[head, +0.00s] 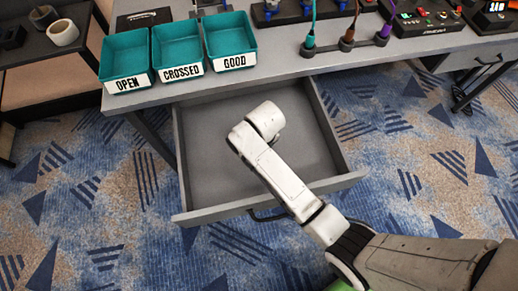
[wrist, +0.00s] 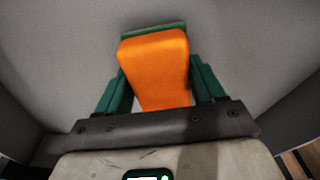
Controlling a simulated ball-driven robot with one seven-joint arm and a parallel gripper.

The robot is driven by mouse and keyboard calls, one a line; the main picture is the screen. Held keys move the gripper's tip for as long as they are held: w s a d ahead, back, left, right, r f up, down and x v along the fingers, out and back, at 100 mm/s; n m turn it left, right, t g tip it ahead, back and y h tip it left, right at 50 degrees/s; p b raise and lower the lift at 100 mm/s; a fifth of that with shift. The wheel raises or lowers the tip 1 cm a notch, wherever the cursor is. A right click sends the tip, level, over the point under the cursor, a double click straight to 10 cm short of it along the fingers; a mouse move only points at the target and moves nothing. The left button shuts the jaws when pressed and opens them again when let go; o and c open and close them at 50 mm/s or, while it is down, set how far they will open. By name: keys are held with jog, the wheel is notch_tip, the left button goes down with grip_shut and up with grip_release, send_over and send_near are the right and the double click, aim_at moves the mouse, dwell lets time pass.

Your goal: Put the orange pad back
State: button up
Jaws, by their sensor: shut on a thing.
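The orange pad (wrist: 156,68) sits between the two green fingers of my gripper (wrist: 158,74) in the wrist view, and the gripper is shut on it. A green edge shows just past the pad's far end; I cannot tell what it belongs to. Grey drawer walls and floor fill the view around the pad. In the head view, my arm reaches over the open grey drawer (head: 205,208); its wrist hides the gripper and the pad. I cannot tell whether the pad touches the drawer floor. The visible part of the drawer is empty.
Three teal bins marked OPEN (head: 126,62), CROSSED (head: 178,54) and GOOD (head: 230,42) stand on the desk (head: 330,72) above the drawer. Cables and control boxes stand at the back right. A side shelf with cups (head: 62,32) is at the far left.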

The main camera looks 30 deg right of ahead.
jog(key=shift+f, duration=0.3)
jog(key=o, duration=1)
notch_tip(320, 180, up, 12)
jog(key=s+p, duration=0.1)
jog(key=p, duration=0.1)
jog(key=shift+s, duration=0.2)
jog(key=shift+r, duration=0.1)
